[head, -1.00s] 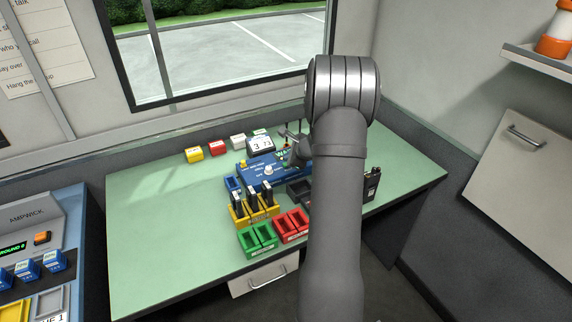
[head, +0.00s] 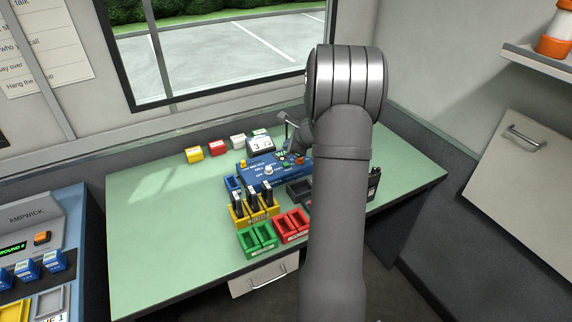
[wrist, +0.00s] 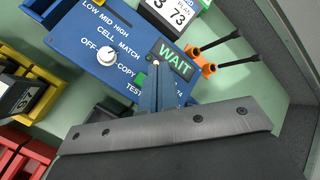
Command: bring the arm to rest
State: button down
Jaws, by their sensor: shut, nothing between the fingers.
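My gripper (wrist: 155,66) is shut and empty in the wrist view. Its narrow fingers show against the blue panel (wrist: 72,40), below a screen reading WAIT (wrist: 174,55). The height of the fingertips above the panel is hard to tell. In the head view my arm rises from the bottom and bends over the table, and its thick wrist joint hides most of the gripper. The same blue unit (head: 262,172) shows to the left of the arm, with part of it hidden behind the arm.
The green table (head: 150,230) holds a yellow rack (head: 240,215) with black packs, a green tray (head: 257,238) and a red tray (head: 290,226). A display reading 3 73 (head: 261,144) stands behind the unit. The table's left side is clear. A window and walls lie beyond.

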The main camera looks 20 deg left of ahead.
dwell(0.6)
jog(key=shift+f, duration=0.85)
notch_tip(320, 180, up, 6)
jog(key=shift+f, duration=0.2)
